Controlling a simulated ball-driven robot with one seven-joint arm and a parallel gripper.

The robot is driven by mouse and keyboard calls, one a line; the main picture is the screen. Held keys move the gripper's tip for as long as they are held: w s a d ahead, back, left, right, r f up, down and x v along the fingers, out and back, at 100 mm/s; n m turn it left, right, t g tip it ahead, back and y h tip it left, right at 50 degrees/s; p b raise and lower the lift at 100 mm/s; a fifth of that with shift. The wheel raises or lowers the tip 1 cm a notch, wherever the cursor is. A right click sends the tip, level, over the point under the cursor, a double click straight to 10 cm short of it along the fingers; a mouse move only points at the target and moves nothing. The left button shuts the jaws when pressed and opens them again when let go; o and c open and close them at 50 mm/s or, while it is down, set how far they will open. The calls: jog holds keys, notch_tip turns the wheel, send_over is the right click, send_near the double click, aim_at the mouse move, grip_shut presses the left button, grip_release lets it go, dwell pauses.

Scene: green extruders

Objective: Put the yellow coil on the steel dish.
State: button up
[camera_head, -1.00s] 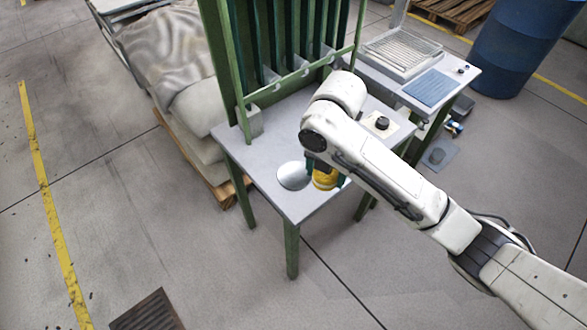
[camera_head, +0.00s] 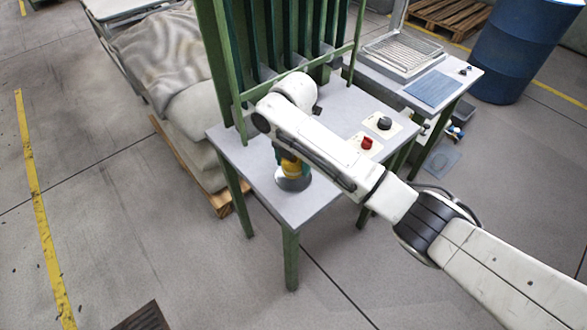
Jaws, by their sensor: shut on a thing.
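The yellow coil (camera_head: 289,168) shows only in part under the end of my arm. My gripper (camera_head: 287,161) is shut on the coil, with green finger parts beside it; the arm hides most of the fingers. The steel dish (camera_head: 292,182) is a round, shiny plate on the grey table near its front corner. The coil is over the dish in the picture. I cannot tell whether the coil touches the dish or is held a little above it.
The grey table (camera_head: 247,170) has a green frame (camera_head: 240,75) at its back. A red button (camera_head: 367,142) and a black knob (camera_head: 384,123) are on its right side. A side table holds a wire tray (camera_head: 402,52) and a blue mat (camera_head: 434,89). A blue drum (camera_head: 520,50) stands behind.

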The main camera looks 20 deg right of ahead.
aim_at(293, 169)
jog(key=shift+f, duration=1.6)
jog(key=shift+f, duration=0.1)
jog(key=o, duration=1.1)
notch_tip(293, 169, up, 12)
jog(key=shift+r, duration=0.1)
